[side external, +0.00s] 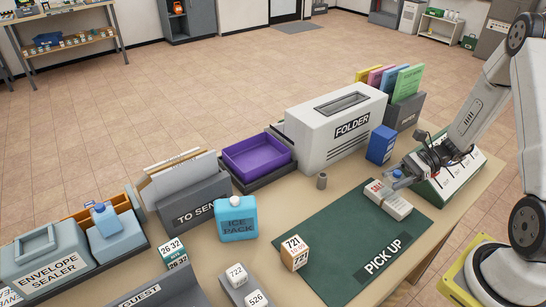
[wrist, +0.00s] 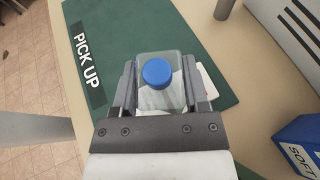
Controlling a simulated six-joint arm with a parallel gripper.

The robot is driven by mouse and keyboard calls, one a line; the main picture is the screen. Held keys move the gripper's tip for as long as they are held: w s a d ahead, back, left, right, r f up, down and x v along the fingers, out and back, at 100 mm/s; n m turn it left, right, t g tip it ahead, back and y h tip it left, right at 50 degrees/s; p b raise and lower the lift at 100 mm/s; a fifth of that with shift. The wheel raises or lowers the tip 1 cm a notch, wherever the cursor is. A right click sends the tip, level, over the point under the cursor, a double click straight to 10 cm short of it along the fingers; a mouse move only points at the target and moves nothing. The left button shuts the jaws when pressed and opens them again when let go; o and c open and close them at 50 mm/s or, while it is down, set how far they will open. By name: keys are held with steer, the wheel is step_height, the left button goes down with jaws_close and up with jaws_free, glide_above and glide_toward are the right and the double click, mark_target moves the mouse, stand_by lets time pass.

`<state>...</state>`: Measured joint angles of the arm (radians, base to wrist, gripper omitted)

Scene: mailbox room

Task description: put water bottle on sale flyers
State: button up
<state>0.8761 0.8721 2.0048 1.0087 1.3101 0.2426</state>
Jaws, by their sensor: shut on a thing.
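The water bottle (wrist: 157,98), clear with a blue cap, is held between the two fingers of my gripper (wrist: 160,85) in the wrist view. In the side view my gripper (side external: 402,175) is shut on the bottle (side external: 397,181), of which only a small bluish part shows. The sale flyers (side external: 388,201), a white stack with red lettering, lie on the green PICK UP mat. The bottle is over or at the back edge of the stack; I cannot tell whether they touch. In the wrist view a white corner of the flyers (wrist: 208,80) shows beside the right finger.
The green mat (side external: 345,245) is mostly clear. A slanted display (side external: 440,180) is close to my gripper. A brown-white block (side external: 294,252) stands at the mat's left edge.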

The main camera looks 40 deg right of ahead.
steer(key=shift+f, duration=0.2)
steer(key=o, duration=1.2)
steer(key=shift+o, duration=0.2)
steer(key=shift+r, duration=0.1)
steer(key=v, duration=1.2)
